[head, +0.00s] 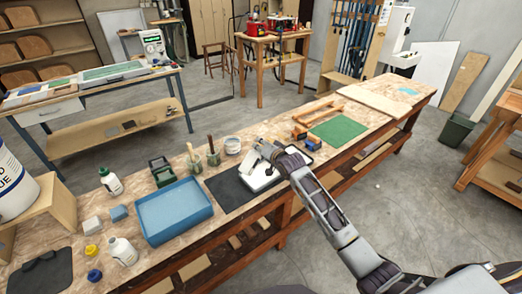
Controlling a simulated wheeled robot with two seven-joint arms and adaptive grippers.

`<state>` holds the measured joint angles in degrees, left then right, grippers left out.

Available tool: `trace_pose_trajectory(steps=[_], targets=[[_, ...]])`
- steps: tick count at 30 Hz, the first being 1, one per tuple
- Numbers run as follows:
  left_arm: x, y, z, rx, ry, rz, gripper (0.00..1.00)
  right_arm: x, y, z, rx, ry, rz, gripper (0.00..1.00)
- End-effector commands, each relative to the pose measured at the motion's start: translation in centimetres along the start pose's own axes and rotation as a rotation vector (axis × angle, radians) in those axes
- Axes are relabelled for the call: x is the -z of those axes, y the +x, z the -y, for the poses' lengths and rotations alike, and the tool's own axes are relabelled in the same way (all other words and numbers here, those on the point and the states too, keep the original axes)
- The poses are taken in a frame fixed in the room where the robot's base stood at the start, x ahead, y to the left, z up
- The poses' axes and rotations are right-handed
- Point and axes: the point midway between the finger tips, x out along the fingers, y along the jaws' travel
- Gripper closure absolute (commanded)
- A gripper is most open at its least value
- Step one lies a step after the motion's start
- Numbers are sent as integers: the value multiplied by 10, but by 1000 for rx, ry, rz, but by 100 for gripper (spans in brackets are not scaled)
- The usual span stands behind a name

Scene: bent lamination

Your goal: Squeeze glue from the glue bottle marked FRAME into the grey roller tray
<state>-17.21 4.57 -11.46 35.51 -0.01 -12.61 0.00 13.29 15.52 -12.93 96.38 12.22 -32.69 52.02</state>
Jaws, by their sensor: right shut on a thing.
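My right gripper (270,151) is above the black mat in the middle of the bench, shut on a pale thing that looks like a glue bottle (251,160). It is tilted and mostly hidden by the gripper, and its label cannot be read. Below it a whitish-grey tray (264,182), seemingly the roller tray, lies on the mat, partly covered by my arm. Whether glue is flowing is too small to tell. A white bottle (122,251) and a green-marked white bottle (111,182) stand at the left. My left gripper is not in view.
A blue tray (172,212) lies left of the black mat (229,190). Brush jars (212,156) stand behind the mat. Yellow (92,252) and blue (94,275) caps lie at the front left. A green mat (338,130) and wooden frame (312,117) lie to the right.

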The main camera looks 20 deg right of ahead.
Motion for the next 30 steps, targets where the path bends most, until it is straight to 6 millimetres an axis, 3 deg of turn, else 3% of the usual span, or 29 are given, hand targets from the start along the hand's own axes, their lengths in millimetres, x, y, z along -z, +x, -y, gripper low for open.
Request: trace_pose_trajectory(steps=[20, 30], targets=[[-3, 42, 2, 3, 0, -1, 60, 6, -3, 7, 14, -222, -107, 100], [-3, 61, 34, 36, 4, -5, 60, 8, -4, 9, 24, -445, -212, 100]])
